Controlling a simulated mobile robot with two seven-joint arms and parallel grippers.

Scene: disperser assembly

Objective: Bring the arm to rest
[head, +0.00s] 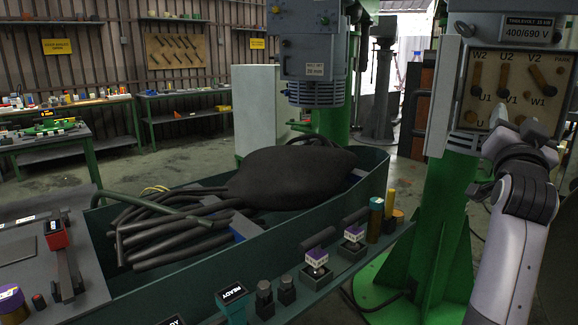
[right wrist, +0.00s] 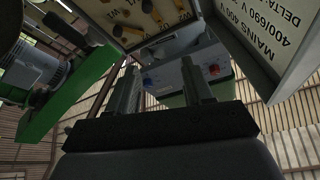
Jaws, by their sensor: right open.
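My right arm (head: 520,230) comes up from the lower right in the head view. Its gripper (head: 497,122) is in front of the lower part of the terminal box, partly hidden by my wrist. In the right wrist view the two fingers of the right gripper (right wrist: 158,88) stand apart with nothing between them. The terminal board (head: 505,85), marked W2, U2, V2 and U1, V1, W1, carries brass-coloured links; it also shows at the top of the right wrist view (right wrist: 135,18). Whether the fingertips touch the box cannot be told. My left gripper is not in view.
A green trough (head: 215,275) with a large dark bag (head: 290,177) and several hoses (head: 175,235) crosses the middle. Small labelled parts stand on its near ledge. A green column (head: 440,230) is beside my right arm. A grey machine head (head: 312,45) hangs behind.

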